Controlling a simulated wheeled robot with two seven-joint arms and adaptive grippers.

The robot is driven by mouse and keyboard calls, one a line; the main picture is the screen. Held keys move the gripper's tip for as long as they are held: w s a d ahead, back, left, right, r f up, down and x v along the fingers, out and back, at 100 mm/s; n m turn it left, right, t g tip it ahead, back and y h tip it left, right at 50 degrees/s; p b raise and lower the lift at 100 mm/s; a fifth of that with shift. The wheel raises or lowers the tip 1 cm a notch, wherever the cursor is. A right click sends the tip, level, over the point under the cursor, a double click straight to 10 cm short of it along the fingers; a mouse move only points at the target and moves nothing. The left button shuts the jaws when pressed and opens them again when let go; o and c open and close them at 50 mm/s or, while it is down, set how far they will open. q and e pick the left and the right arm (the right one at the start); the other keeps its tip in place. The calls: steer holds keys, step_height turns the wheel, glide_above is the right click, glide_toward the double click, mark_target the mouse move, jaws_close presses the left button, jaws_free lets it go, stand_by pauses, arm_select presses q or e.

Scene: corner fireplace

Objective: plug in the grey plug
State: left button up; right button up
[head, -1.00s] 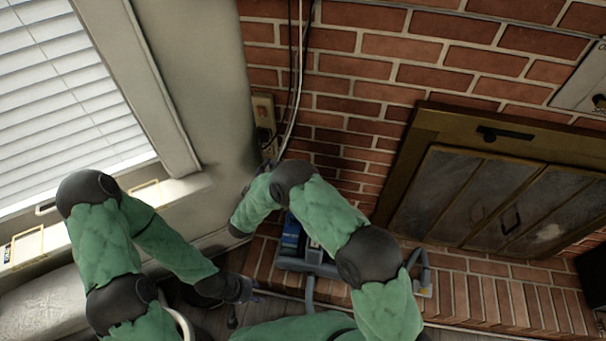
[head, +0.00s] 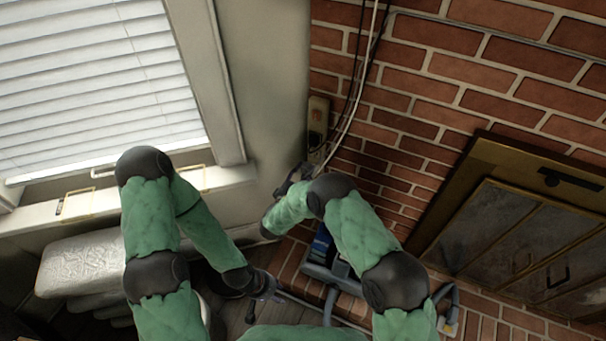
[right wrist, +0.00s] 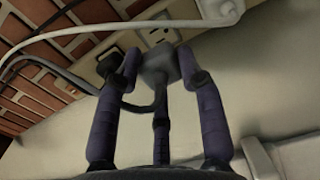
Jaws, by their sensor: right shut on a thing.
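My right gripper (right wrist: 160,75) is shut on the grey plug (right wrist: 155,62), whose cord hangs back between the fingers. The plug is close in front of the beige outlet strip (right wrist: 183,33), with an open socket visible just beyond it; I cannot tell whether its prongs touch the strip. In the head view my right gripper (head: 296,178) is just below the outlet strip (head: 318,118) on the wall corner, and the plug is hidden there. My left gripper (head: 272,290) is low, near the floor; its fingers are too small and dark to read.
A black plug (right wrist: 110,64) sits at the strip beside the grey one. Black and white cables (head: 358,95) run down the brick wall. A blue and grey device (head: 322,262) stands below my right arm. A fireplace (head: 520,240) is at right, a cushioned seat (head: 85,265) at left.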

mark_target(310, 163)
steer(key=shift+x, duration=2.4)
steer(key=shift+r, duration=0.1)
steer(key=shift+b, duration=0.8)
steer(key=shift+b, duration=0.3)
steer(key=shift+b, duration=0.45)
steer(key=shift+w+d+b, duration=0.2)
steer(key=shift+w+b, duration=0.2)
steer(key=shift+w, duration=0.1)
stand_by(0.5)
steer(key=o, duration=1.1)
steer(key=shift+o, duration=0.2)
